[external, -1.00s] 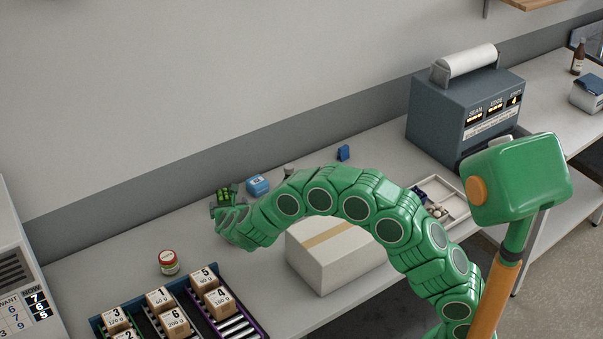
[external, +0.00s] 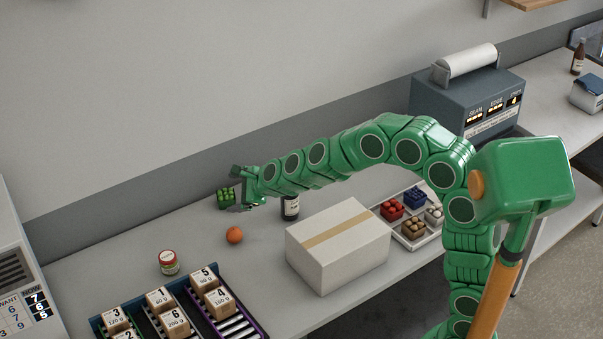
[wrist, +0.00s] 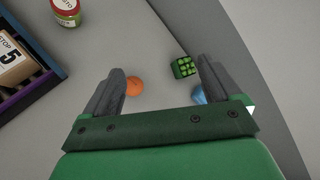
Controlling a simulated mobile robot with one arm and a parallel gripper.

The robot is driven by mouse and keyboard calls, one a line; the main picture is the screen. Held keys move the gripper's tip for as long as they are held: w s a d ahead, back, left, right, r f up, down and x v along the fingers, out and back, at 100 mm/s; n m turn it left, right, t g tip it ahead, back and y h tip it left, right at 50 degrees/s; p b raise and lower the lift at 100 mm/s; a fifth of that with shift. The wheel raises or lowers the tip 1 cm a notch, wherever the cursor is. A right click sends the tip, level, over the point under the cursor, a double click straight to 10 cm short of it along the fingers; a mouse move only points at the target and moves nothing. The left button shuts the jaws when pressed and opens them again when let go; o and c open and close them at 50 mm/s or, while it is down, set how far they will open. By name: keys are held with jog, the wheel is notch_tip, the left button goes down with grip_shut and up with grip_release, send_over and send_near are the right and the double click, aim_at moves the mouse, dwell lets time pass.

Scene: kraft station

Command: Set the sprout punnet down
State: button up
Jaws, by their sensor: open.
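The sprout punnet (external: 226,197), a small dark green box of round green sprouts, appears upright on the counter (external: 120,245) near the back wall. It also shows in the wrist view (wrist: 184,67), beyond the gap between my fingers and nearer the right one. My gripper (external: 239,192) is open just right of the punnet in the external view, with nothing held between its fingers. In the wrist view my gripper (wrist: 162,70) shows both fingers spread. The exact gap between fingertips and punnet is hard to tell.
An orange round item (external: 235,235) sits close in front. A blue item (wrist: 198,95) is partly hidden by my right finger. A dark bottle (external: 290,207), a carton (external: 338,248), a red-lidded jar (external: 168,262) and a tray of punnets (external: 425,240) stand around.

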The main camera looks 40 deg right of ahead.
jog(key=s+d+n+g+h, duration=0.1)
jog(key=s+d+n+g, duration=0.3)
jog(key=s, duration=1.2)
jog(key=s+d+n+g+h, duration=0.1)
jog(key=s+d+n+g, duration=0.2)
jog(key=s+d+n, duration=0.8)
jog(key=s+d+n+g+h, duration=0.2)
jog(key=s+d+n+g, duration=0.2)
jog(key=s, duration=1.8)
jog(key=d+n, duration=0.3)
jog(key=d, duration=0.5)
jog(key=shift+f+g, duration=0.25)
jog(key=shift+g, duration=0.05)
